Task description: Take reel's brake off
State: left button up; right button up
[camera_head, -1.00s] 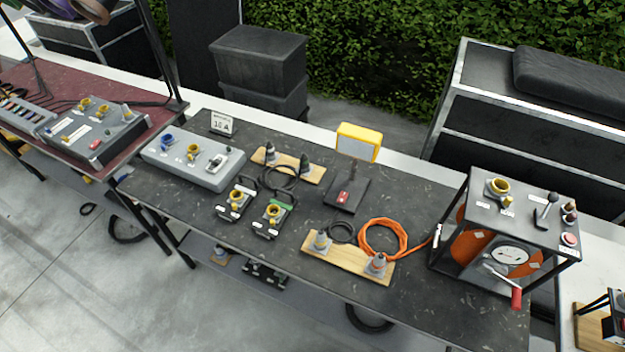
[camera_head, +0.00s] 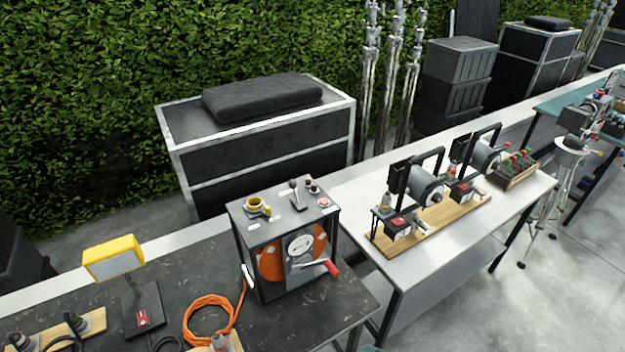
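The cable reel (camera_head: 273,261) is an orange drum inside a black box frame at the right end of the dark table. Its front has a round white dial and a crank with a red handle (camera_head: 331,268). On its top plate are a yellow socket (camera_head: 257,207), a black lever (camera_head: 294,190) that looks roughly upright, a red button and small knobs. I cannot read the labels, nor tell for sure which part is the brake. Orange cable (camera_head: 209,313) lies coiled left of the reel. Neither of my grippers is in view.
A yellow work lamp (camera_head: 114,257) stands left of the reel on the dark table (camera_head: 275,326). Right of it, a light table (camera_head: 420,270) carries two motor-like machines on a wooden board (camera_head: 430,226). A black case (camera_head: 263,152) stands behind. Grey floor lies at the right.

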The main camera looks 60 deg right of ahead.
aim_at(292, 184)
jog(key=z, duration=1.7)
jog(key=l+u, duration=0.25)
